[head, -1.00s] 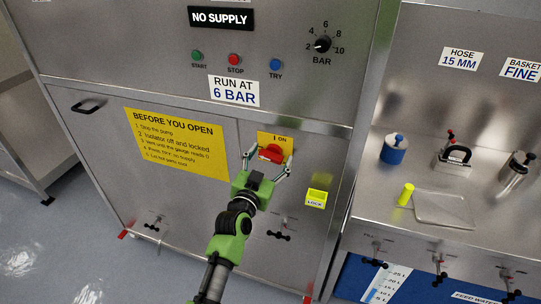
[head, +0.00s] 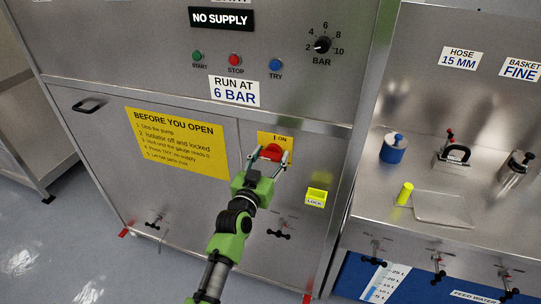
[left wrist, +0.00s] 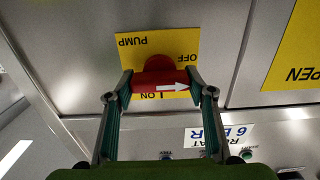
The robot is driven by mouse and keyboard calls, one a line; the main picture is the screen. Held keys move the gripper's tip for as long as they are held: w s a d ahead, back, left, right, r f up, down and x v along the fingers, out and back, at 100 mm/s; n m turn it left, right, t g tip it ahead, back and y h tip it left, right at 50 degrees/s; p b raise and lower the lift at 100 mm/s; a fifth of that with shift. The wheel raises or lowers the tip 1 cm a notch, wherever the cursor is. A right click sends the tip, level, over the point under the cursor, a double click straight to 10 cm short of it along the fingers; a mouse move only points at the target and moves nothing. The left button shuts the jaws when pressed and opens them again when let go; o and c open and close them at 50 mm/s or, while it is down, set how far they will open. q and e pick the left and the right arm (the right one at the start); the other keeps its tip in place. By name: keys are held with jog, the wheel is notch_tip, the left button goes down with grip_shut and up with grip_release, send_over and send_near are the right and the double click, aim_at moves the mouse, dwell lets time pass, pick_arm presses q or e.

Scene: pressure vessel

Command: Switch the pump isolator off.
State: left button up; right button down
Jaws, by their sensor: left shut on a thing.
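The pump isolator is a red rotary handle (head: 272,153) on a yellow plate (head: 262,137) on the steel cabinet front. My left gripper (head: 269,159) is shut on this handle, one finger at each end. The left wrist view is upside down to the plate and shows the handle (left wrist: 158,79) lying level between the fingertips (left wrist: 160,86). Its white arrow points right there, to the side of the plate where OFF is printed. ON is printed below the handle in that view. My right gripper is not in view.
A yellow LOCK holder (head: 316,196) is right of the isolator. A yellow instruction sign (head: 178,142) is to its left. Start, stop and try buttons (head: 235,60) and a bar dial (head: 322,45) are above. Small black-handled valves (head: 280,234) stick out below. A bench (head: 480,190) stands to the right.

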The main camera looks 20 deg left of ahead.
pick_arm(q)
jog(key=o, duration=1.1)
jog(key=shift+s, duration=0.1)
jog(key=s, duration=1.1)
jog(key=shift+s+a, duration=0.2)
jog(key=shift+s, duration=0.2)
